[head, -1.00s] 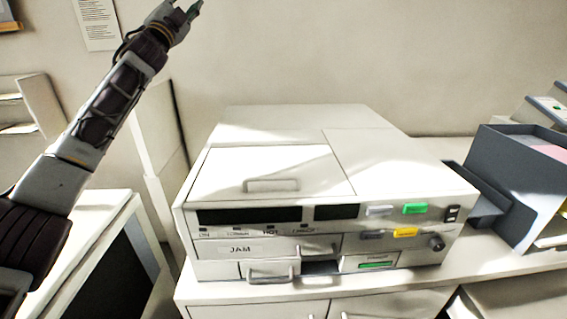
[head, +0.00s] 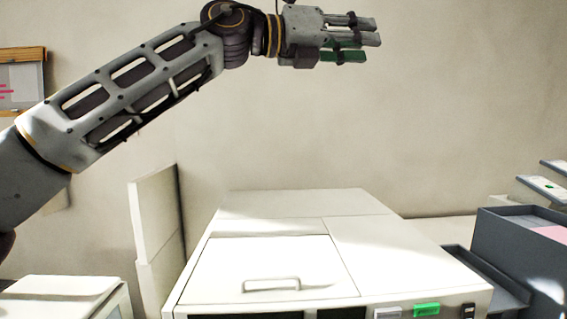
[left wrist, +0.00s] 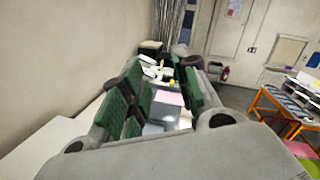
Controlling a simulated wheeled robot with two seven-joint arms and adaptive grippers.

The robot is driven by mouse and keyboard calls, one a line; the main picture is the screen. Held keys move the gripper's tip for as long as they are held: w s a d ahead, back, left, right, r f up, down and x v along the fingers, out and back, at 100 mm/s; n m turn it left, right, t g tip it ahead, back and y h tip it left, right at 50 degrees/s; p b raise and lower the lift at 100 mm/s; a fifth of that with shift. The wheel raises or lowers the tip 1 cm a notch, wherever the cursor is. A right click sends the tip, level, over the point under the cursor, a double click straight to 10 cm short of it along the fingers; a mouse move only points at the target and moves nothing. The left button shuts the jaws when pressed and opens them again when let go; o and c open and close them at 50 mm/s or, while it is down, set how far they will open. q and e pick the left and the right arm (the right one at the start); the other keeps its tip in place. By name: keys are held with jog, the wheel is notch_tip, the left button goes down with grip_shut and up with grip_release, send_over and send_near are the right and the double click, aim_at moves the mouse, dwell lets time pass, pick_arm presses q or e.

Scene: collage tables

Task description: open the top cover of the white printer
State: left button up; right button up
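The white printer (head: 400,262) stands on the counter at the lower middle of the head view. Its top cover (head: 265,258) lies flat and shut, with a grey bar handle (head: 271,285) near its front edge. My left gripper (head: 352,38) is high above and behind the printer, pointing right, well apart from the cover. In the left wrist view its green-padded fingers (left wrist: 163,95) are spread with nothing held between them. The lower part of the printer's front is cut off by the frame's bottom edge. My right gripper is not in view.
A dark grey box (head: 510,260) stands right of the printer, close to it. A white upright panel (head: 157,215) stands at its left, against the wall (head: 470,110). The air between my left arm and the printer is clear.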

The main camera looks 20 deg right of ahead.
pick_arm(q)
jog(key=s+d+f+m+y, duration=0.2)
jog(key=s+f+m+y, duration=0.15)
jog(key=f, duration=0.55)
jog(key=m+t+y, duration=0.3)
jog(key=t+y, duration=0.1)
jog(key=y, duration=1)
send_over(283, 279)
jog(key=s, duration=0.3)
jog(key=s+a+x, duration=0.1)
jog(key=s+x, duration=0.1)
jog(key=x, duration=0.7)
jog(key=s+a+f+x, duration=0.1)
jog(key=s+x, duration=0.1)
jog(key=x, duration=0.7)
jog(key=shift+w+a+f+y, duration=0.15)
jog(key=shift+w+a+y, duration=0.1)
jog(key=shift+w, duration=0.1)
jog(key=shift+f, duration=0.1)
jog(key=p+x, duration=0.1)
jog(key=x, duration=1.2)
jog(key=shift+f+p, duration=0.3)
jog(key=shift+c, duration=0.5)
